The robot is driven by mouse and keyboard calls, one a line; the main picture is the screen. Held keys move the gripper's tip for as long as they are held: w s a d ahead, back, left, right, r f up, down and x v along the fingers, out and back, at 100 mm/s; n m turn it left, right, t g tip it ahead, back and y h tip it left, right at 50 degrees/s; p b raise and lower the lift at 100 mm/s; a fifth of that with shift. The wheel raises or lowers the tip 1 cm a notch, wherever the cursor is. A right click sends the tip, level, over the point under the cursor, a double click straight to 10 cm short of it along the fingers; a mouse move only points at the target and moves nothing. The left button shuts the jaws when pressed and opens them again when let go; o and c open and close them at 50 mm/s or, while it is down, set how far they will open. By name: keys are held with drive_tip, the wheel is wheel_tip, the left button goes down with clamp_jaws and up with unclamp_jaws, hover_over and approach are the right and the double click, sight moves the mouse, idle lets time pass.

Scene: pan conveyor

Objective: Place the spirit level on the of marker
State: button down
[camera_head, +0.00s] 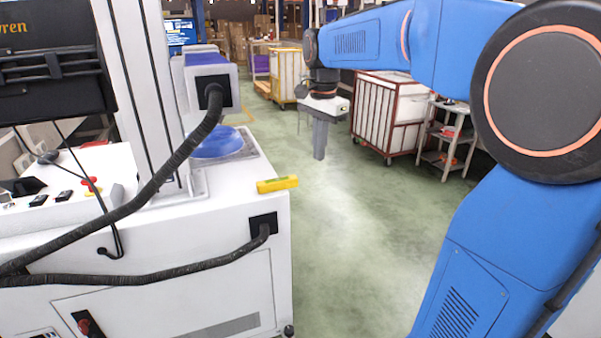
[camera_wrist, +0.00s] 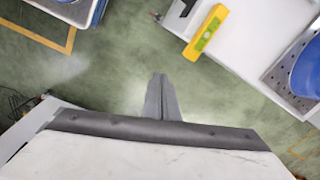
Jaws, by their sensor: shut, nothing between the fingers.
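The yellow spirit level (camera_head: 277,184) lies at the edge of the white machine's top (camera_head: 222,196). It has a green vial and also shows in the wrist view (camera_wrist: 206,32), near the edge of a white surface. My gripper (camera_head: 319,156) hangs pointing down over the open floor, to the right of the level and apart from it. Its fingers are together in the wrist view (camera_wrist: 160,80), with nothing between them. I cannot make out a marker in either view.
A blue round part (camera_head: 217,143) sits on a grey plate behind the level. Thick black hoses (camera_head: 150,195) run along the machine. A red-framed cart (camera_head: 385,112) and a small shelf trolley (camera_head: 443,140) stand beyond the arm. The green floor in the middle is clear.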

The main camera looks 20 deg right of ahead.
sight(278, 180)
drive_tip(key=w+d+m+g, duration=0.1)
drive_tip(key=w+m, duration=0.2)
drive_tip(key=w, duration=0.4)
drive_tip(key=a+f, duration=0.3)
drive_tip(key=f, duration=0.7)
drive_tip(key=shift+s+a, duration=0.2)
drive_tip(key=shift+a, duration=0.15)
drive_tip(key=a, duration=0.7)
drive_tip(key=shift+s+a, duration=0.25)
drive_tip(key=shift+s, duration=0.15)
drive_tip(key=shift+d, duration=0.15)
